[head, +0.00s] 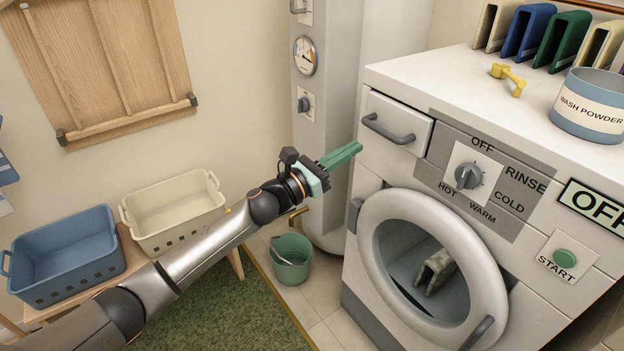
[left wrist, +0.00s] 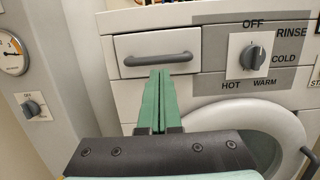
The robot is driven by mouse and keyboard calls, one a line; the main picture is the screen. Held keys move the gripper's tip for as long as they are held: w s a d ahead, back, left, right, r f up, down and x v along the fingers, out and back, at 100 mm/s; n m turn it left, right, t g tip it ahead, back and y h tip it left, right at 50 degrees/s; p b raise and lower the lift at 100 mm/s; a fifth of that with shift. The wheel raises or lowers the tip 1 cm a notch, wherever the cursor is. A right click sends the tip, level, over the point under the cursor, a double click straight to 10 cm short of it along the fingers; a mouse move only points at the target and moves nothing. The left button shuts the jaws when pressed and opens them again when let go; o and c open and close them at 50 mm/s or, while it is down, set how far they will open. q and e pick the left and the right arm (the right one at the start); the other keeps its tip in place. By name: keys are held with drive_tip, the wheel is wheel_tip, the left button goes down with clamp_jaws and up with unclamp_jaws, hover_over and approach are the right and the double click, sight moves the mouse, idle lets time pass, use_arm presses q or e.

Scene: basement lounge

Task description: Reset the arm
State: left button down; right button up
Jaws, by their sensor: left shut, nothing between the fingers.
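My left gripper (head: 342,155) has long green fingers that lie together, with nothing between them. In the head view it is stretched out in front of the washing machine's (head: 372,228) left edge, just left of the drawer. In the left wrist view the shut fingers (left wrist: 158,100) point at the closed drawer (left wrist: 130,46) and its grey handle (left wrist: 158,59). I cannot tell how far the fingertips are from the handle. My right gripper is in neither view.
The round washer door (head: 372,265) shows a grey item (head: 436,271) behind it. A white boiler (head: 335,120) and a green bucket (head: 290,262) stand left of the washer. A blue basket (head: 65,255) and a cream basket (head: 175,212) sit on a bench. Wash powder (head: 590,105) stands on top.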

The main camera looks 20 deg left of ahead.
use_arm(q)
drive_tip(key=v, duration=0.8)
drive_tip(key=s+a+f+m+g+y+p, duration=0.1)
drive_tip(key=s+f+m+g+y+p, duration=0.2)
drive_tip(key=s+f+m, duration=0.8)
drive_tip(key=s+a+f+m+g+y+p, duration=0.1)
drive_tip(key=s+f+m+g+y+p, duration=0.2)
drive_tip(key=s+f+m+y+p, duration=0.4)
drive_tip(key=s+f+m, duration=0.4)
drive_tip(key=s+m, duration=0.6)
drive_tip(key=m, duration=0.2)
drive_tip(key=shift+s+f+g+p, duration=0.35)
drive_tip(key=shift+s+f+g, duration=0.05)
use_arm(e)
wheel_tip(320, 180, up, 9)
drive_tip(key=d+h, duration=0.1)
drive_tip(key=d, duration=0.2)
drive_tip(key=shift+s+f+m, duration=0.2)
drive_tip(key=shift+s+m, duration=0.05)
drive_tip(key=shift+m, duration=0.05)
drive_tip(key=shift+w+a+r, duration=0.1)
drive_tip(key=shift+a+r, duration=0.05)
